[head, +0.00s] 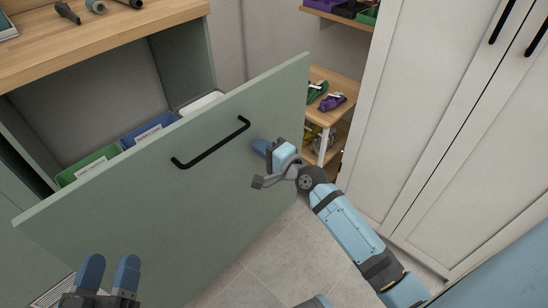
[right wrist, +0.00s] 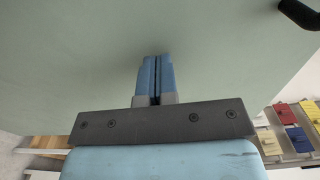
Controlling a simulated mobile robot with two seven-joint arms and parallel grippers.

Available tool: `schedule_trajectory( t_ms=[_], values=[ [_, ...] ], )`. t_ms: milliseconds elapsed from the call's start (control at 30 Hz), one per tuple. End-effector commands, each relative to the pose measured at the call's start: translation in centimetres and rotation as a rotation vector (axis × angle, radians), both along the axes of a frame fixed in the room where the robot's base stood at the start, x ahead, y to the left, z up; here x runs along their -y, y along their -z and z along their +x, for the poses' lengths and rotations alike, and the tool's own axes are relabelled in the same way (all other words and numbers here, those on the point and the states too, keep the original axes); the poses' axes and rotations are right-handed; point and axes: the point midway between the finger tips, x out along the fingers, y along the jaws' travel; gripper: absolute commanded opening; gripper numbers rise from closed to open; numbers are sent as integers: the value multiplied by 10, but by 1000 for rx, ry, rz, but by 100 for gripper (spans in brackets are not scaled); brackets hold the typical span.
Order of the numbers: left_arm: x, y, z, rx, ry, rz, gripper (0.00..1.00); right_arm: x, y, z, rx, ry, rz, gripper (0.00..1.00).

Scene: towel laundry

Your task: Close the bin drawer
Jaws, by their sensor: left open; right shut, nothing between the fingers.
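The bin drawer is pulled out of the cabinet. Its green front panel (head: 215,185) crosses the head view diagonally and fills the upper part of the right wrist view (right wrist: 90,60). A black bar handle (head: 212,143) is on the panel; its end shows at the top right of the right wrist view (right wrist: 300,12). My right gripper (head: 262,147) is shut and empty, its fingertips (right wrist: 155,60) pointing at the panel right of the handle. I cannot tell whether they touch it. My left gripper (head: 109,272) is open and empty, low in front of the panel's left part.
Inside the drawer are a green bin (head: 88,165), a blue bin (head: 147,130) and a white bin (head: 200,102). A wooden countertop (head: 110,35) with tools lies above. Wooden shelves (head: 335,85) and a white wardrobe (head: 440,130) stand at the right. Bare tiled floor (head: 275,262) shows below.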

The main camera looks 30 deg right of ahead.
Motion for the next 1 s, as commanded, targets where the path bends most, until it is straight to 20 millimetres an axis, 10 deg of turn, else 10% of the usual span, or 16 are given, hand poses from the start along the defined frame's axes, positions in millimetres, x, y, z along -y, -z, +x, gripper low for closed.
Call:
schedule_trajectory(
  t_ms=[667, 1000],
  values=[
    [0, 0, 0, -5, 3, 7, 58, -5, -1, 13, 0, -1, 1, 0],
    [0, -1, 1, 3, 0, 4, 58, -21, -2, 56, 0, -1, 2, 0]
  ],
)
